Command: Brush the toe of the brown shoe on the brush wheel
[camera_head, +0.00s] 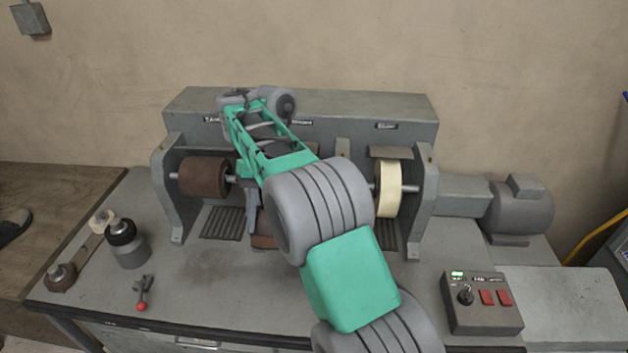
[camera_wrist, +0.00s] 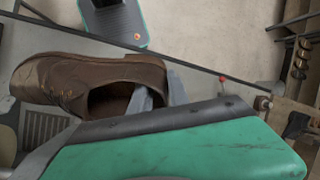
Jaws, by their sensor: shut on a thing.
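The brown shoe (camera_wrist: 70,80) fills the left of the wrist view, its laced front and toe pointing left. My gripper (camera_wrist: 158,95) is shut on the shoe's back collar, one finger inside the opening and the other outside the heel. In the head view my arm hides most of the shoe; a small brown part (camera_head: 264,242) shows below my gripper (camera_head: 256,222). A dark brown wheel (camera_head: 203,178) sits on the machine's left shaft and a cream wheel (camera_head: 389,188) on the right. Labels are too small to tell which is the brush wheel. Toe contact is hidden.
The grey machine housing (camera_head: 300,103) stands behind, with side brackets (camera_head: 427,200) around the wheels. A control box (camera_head: 481,304) is at front right. A dark-topped jar (camera_head: 126,245) and red-knobbed lever (camera_head: 142,295) are at left.

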